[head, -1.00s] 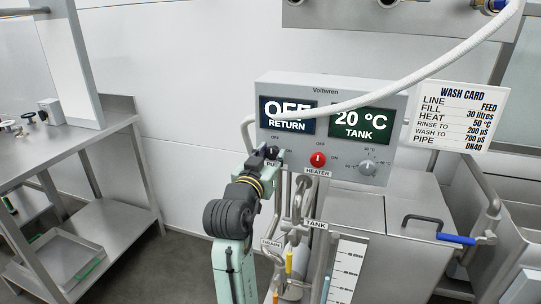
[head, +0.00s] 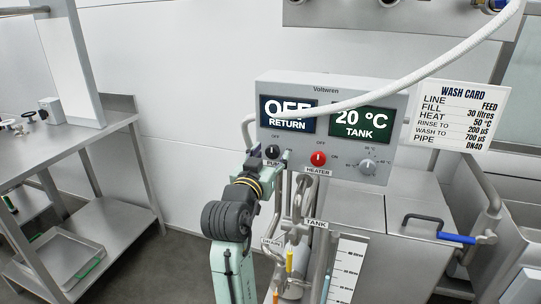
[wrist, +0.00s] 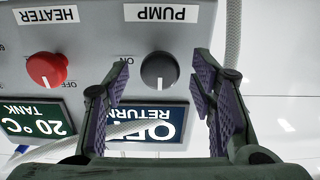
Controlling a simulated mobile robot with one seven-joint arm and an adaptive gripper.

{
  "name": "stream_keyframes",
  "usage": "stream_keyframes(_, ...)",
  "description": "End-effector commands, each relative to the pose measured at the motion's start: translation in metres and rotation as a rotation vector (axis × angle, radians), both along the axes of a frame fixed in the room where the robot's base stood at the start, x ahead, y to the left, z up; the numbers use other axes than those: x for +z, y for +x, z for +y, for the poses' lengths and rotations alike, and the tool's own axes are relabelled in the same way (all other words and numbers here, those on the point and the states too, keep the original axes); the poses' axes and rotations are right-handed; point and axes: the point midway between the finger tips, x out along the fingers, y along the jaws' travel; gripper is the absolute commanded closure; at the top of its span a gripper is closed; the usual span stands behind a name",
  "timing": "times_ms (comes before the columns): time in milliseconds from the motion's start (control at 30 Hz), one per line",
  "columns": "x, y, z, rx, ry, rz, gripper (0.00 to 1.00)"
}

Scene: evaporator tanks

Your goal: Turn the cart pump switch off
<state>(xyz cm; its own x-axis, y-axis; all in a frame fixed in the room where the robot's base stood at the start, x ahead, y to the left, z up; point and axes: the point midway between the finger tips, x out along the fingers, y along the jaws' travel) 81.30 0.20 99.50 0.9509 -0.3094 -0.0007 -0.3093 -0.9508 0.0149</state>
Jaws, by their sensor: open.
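The pump switch is a black round knob (head: 272,152) on the grey control box (head: 390,100), below the RETURN display. In the upside-down wrist view the pump knob (wrist: 160,70) has a white mark pointing toward the display side. In the head view OFF is printed above the knob; in the wrist view ON is printed to its left. My gripper (head: 270,160) is open in front of the box. In the wrist view its fingers (wrist: 158,82) lie on either side of the knob, apart from it. The fingers partly cover the PUMP label in the head view.
A red heater knob (head: 318,159) sits right of the pump knob, with a grey dial (head: 367,167) further right. The return display (head: 287,114) reads OFF. A white hose (head: 430,68) crosses the displays. Pipes and valves stand below the box. A steel table (head: 100,130) is at left.

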Motion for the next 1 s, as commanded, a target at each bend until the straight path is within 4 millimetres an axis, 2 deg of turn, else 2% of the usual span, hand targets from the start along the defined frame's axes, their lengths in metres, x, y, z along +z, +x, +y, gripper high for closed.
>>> stream_keyframes(300,0.0,-0.06,0.021,0.004,0.0,-0.001,0.49)
stream_keyframes(500,0.0,-0.093,0.031,0.003,0.0,-0.001,0.49)
stream_keyframes(700,0.0,-0.106,0.035,0.001,0.0,0.0,0.49)
stream_keyframes(1000,0.0,-0.107,0.035,0.0,0.0,0.0,0.49)
